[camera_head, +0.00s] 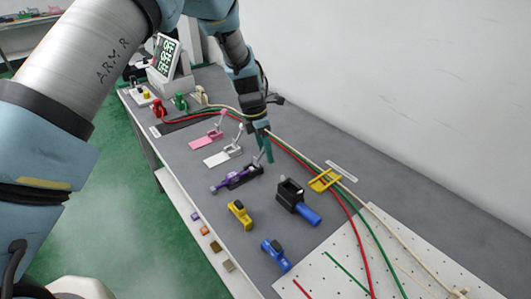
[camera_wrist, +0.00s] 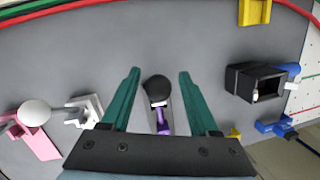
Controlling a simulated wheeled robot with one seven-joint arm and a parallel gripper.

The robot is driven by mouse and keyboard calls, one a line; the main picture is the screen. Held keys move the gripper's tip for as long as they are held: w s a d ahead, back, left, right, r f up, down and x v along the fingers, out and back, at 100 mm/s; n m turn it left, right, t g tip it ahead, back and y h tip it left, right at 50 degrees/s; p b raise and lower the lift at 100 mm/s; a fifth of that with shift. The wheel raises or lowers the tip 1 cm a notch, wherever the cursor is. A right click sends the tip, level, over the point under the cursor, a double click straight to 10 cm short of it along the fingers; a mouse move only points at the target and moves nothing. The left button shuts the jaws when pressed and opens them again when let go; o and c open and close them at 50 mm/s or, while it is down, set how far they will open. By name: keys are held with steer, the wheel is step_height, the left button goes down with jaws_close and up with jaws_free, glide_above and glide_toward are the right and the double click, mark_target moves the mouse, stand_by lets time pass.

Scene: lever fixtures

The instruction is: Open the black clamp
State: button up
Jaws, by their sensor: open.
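The black clamp (camera_head: 237,177) sits on the grey bench in the head view, with a dark base and purple parts. In the wrist view its round black knob (camera_wrist: 157,88) and a purple part (camera_wrist: 162,120) show between my fingers. My gripper (camera_head: 264,158) is open, its teal fingers pointing down at the clamp. In the wrist view my gripper (camera_wrist: 160,72) has one finger on each side of the knob, with visible gaps. My gripper's palm hides the clamp's lower part there.
A white clamp (camera_head: 222,155) and a pink clamp (camera_head: 207,140) stand farther back. A black box with a blue handle (camera_head: 298,201), a yellow fixture (camera_head: 240,214) and a blue fixture (camera_head: 275,254) stand nearer. Red, green and cream cables run along the wall side.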

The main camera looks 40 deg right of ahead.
steer(key=b+v, duration=0.2)
steer(key=v, duration=0.8)
steer(key=w+a+r+m+t, duration=0.1)
steer(key=w+a+r+m, duration=0.3)
steer(key=a, duration=0.9)
steer(key=w+a+f+m+t, duration=0.1)
steer(key=w+a+m, duration=0.2)
steer(key=w+a, duration=0.7)
steer(key=s+a+m, duration=0.4)
steer(key=s+a, duration=0.1)
steer(key=a, duration=0.8)
steer(key=s+a+m+t+y, duration=0.1)
steer(key=s+a+m, duration=0.3)
steer(key=a, duration=0.9)
steer(key=shift+s+a+r+m+t, duration=0.3)
steer(key=shift+s+a+m, duration=0.1)
steer(key=shift+s, duration=0.8)
